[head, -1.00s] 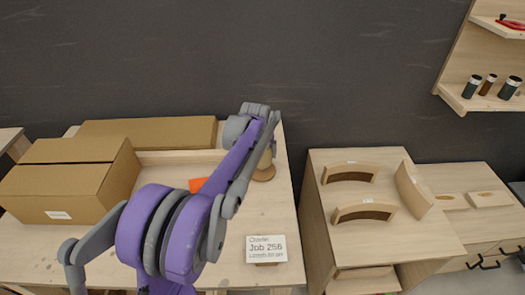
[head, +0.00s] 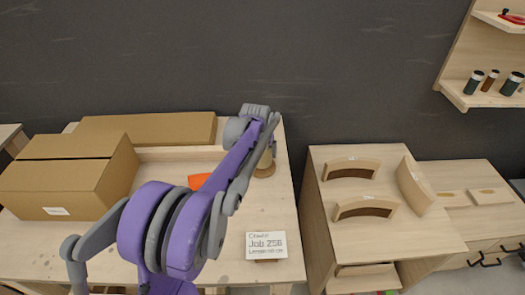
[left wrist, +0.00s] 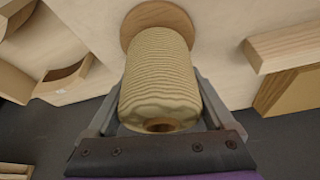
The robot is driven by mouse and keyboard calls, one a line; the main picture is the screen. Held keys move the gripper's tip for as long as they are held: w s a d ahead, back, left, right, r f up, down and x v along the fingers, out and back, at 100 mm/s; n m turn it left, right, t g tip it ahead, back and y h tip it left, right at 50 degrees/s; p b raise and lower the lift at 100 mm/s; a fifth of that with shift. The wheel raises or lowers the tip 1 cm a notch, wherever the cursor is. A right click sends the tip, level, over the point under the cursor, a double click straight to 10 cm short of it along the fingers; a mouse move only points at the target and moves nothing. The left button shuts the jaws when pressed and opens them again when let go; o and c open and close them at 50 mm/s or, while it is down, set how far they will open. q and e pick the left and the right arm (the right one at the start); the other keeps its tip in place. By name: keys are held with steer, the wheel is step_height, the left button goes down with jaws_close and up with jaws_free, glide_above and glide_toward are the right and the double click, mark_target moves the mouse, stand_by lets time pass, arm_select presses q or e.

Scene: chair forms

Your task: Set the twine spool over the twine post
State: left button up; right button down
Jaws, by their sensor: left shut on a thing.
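The twine spool (left wrist: 160,75), a beige wound cylinder, is between the two fingers of my left gripper (left wrist: 158,112) in the left wrist view, and the gripper is shut on it. A dark brown hole shows in its near end. A round wooden base (left wrist: 150,14) shows beyond its far end. In the head view the spool (head: 266,157) is partly hidden behind my left arm, upright over the round base (head: 264,171) on the table. The twine post itself is hidden, and I cannot tell whether the spool rests on the base. My right gripper is not in view.
Cardboard boxes (head: 72,178) stand on the left of the table (head: 225,262). An orange item (head: 200,181) lies near my arm, and a job card (head: 267,245) stands at the front. A cabinet (head: 400,240) with curved wooden pieces stands to the right, beyond a gap.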

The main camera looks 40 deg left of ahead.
arm_select(q)
steer(key=shift+f+b, duration=0.3)
steer(key=shift+f, duration=0.3)
steer(key=o, duration=1.2)
steer(key=shift+o, duration=0.2)
steer(key=p+v, duration=0.1)
steer(key=v, duration=1)
steer(key=s+d+r+m+h+p, duration=0.1)
steer(key=s+d+p, duration=0.2)
steer(key=s+d, duration=0.4)
steer(key=s+d+m+p, duration=0.2)
steer(key=s+d, duration=0.2)
steer(key=d, duration=0.5)
steer(key=s+d+f+m+p, duration=0.1)
steer(key=s+d+f, duration=0.1)
steer(key=s, duration=0.3)
steer(key=s+d+f+m+t+h+p, duration=0.1)
steer(key=s+d+f+p, duration=0.1)
steer(key=s+d, duration=0.3)
steer(key=shift+s+f, duration=0.15)
steer(key=shift+s, duration=0.6)
